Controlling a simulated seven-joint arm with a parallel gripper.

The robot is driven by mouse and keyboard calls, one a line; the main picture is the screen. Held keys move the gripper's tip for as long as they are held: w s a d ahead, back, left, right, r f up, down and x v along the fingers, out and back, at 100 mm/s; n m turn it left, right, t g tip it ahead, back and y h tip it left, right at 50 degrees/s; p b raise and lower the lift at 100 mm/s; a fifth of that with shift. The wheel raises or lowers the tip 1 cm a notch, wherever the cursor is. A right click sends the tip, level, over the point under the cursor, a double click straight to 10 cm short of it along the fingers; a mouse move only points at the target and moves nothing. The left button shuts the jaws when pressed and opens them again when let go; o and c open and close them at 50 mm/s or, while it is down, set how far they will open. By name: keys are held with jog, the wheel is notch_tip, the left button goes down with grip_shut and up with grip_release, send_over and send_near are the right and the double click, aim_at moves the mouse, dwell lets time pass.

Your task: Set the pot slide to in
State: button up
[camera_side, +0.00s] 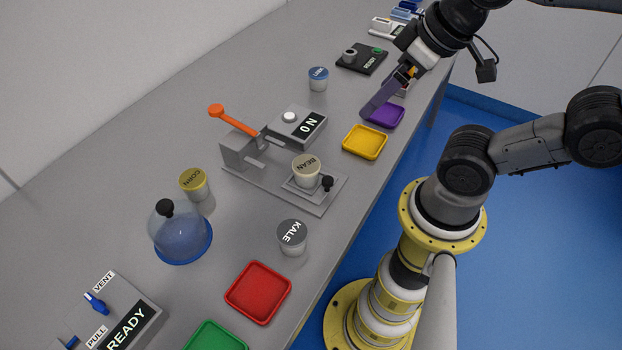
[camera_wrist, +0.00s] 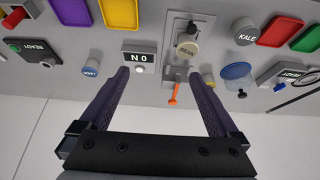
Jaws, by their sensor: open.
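The pot slide (camera_side: 312,193) is a small grey plate with a black knob (camera_side: 327,184), on the near end of a grey base (camera_side: 265,188). A BEAN tub (camera_side: 306,170) stands on it, clear of the grey block with the orange lever (camera_side: 232,120). In the wrist view the black knob (camera_wrist: 192,28), BEAN tub (camera_wrist: 188,48) and orange lever (camera_wrist: 174,93) line up. My gripper (camera_side: 370,110), with purple fingers, is above the table near the purple tray, apart from the slide. Its open, empty fingers (camera_wrist: 159,73) frame the wrist view.
A display box (camera_side: 297,125) with a white button stands beside the base. Yellow (camera_side: 365,142), purple (camera_side: 385,116) and red (camera_side: 258,292) trays line the near edge.

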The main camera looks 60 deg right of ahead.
jog(key=c, duration=0.4)
jog(key=shift+s+m, duration=0.1)
jog(key=shift+m, duration=0.5)
jog(key=shift+c, duration=1.2)
jog(key=m+g, duration=0.3)
jog(key=g, duration=0.3)
send_over(328, 179)
notch_tip(328, 179, down, 4)
notch_tip(328, 179, down, 13)
jog(key=shift+f, duration=0.15)
jog(key=shift+c, duration=0.2)
grip_shut()
